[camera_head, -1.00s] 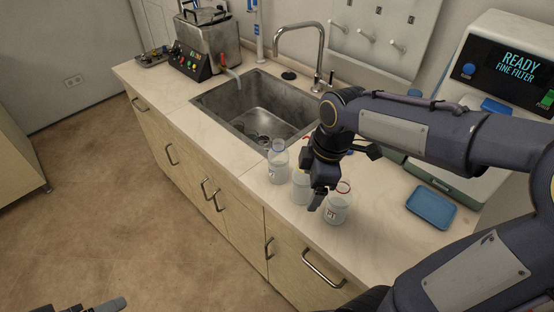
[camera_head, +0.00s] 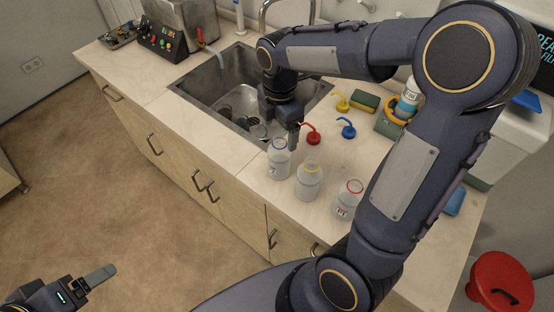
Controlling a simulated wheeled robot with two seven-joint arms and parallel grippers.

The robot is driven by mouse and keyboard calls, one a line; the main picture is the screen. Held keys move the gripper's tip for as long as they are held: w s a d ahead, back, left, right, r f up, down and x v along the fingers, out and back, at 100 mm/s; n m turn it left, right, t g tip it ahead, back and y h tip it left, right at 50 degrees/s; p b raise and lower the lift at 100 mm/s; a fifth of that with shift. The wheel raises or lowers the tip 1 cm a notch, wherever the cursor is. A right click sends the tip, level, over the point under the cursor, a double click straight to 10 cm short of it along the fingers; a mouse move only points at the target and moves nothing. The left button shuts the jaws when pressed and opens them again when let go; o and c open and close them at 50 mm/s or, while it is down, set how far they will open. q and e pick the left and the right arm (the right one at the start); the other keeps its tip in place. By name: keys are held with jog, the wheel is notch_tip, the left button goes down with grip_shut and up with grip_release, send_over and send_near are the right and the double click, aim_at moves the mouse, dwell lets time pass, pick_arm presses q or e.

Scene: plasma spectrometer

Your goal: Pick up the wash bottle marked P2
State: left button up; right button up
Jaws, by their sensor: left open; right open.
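Three open, clear wash bottles stand upright in a row on the counter: one with a blue neck ring (camera_head: 279,160) at left, one with a yellow ring (camera_head: 308,180) in the middle, one with a red ring (camera_head: 348,200) at right. Their labels are too small to read surely, so I cannot tell which is P2. My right gripper (camera_head: 284,128) is open and empty, pointing down just behind the blue-ringed bottle, by the sink's near right corner. My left gripper (camera_head: 92,284) is open and empty at the lower left, over the floor and away from the counter.
Red (camera_head: 311,135), blue (camera_head: 347,129) and yellow (camera_head: 341,103) spout caps lie behind the bottles. A sponge (camera_head: 365,100) and a white bottle (camera_head: 407,102) are further back. The sink (camera_head: 205,85) holds glassware.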

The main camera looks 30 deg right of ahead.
aim_at(280, 138)
jog(key=shift+s+f, duration=0.1)
jog(key=shift+f, duration=0.5)
notch_tip(280, 138, down, 5)
jog(key=b, duration=0.4)
jog(key=shift+a+b, duration=0.1)
jog(key=shift+b, duration=0.3)
pick_arm(q)
notch_tip(280, 138, down, 5)
jog(key=shift+f, duration=0.2)
pick_arm(e)
jog(key=shift+r, duration=0.15)
jog(key=c, duration=1.5)
